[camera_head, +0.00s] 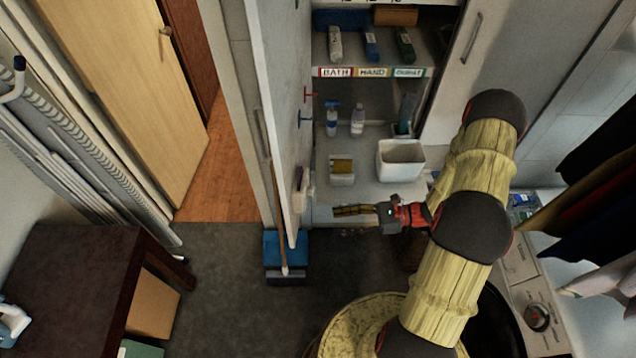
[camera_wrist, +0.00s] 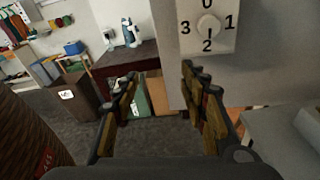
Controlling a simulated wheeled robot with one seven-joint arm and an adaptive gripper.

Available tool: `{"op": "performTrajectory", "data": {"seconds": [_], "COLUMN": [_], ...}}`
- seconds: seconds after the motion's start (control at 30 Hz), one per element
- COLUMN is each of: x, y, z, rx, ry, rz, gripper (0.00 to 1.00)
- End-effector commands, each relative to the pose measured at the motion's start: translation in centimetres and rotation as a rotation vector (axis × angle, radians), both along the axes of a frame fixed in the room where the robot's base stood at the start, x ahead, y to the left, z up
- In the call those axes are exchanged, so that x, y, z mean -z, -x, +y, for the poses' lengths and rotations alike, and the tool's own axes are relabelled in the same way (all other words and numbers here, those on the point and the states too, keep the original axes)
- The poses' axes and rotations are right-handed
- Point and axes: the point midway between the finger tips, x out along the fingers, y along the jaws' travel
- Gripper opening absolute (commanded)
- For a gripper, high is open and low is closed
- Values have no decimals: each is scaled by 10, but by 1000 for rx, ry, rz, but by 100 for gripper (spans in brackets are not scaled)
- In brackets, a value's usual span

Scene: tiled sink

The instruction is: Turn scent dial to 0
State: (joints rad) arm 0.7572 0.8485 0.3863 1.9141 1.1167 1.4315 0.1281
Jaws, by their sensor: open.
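The scent dial (camera_wrist: 208,25) is a round white knob on a pale plate at the top right of the wrist view. The numbers 0, 1, 2 and 3 stand around it at top, right, bottom and left. A small dark mark at the knob's lower edge appears to face 2. My gripper (camera_wrist: 158,78) is open and empty, with its fingers below and to the left of the dial, apart from it. In the head view my gripper (camera_head: 347,211) points left toward the white panel edge. The dial's face cannot be made out there.
A white panel (camera_head: 287,130) stands left of my gripper, with a broom and blue dustpan (camera_head: 284,250) at its foot. A white bin (camera_head: 401,158) and bottles (camera_head: 357,120) stand on the shelf behind. A dark table (camera_head: 75,285) is at lower left. Grey floor between is clear.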

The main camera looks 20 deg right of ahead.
Motion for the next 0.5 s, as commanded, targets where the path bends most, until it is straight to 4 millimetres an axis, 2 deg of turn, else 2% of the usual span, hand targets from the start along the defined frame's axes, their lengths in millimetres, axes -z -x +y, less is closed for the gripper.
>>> {"op": "performTrajectory", "data": {"seconds": [0.1,0.2,0.33,0.5], "x": [-12,-24,-35,-36], "y": [-35,-53,-59,-67], "z": [-15,-24,-23,-5], "rx": [105,165,183,177], "ry": [-54,-94,-137,-137], "rz": [-23,-36,-36,-31], "gripper": [43,43,43,43]}}
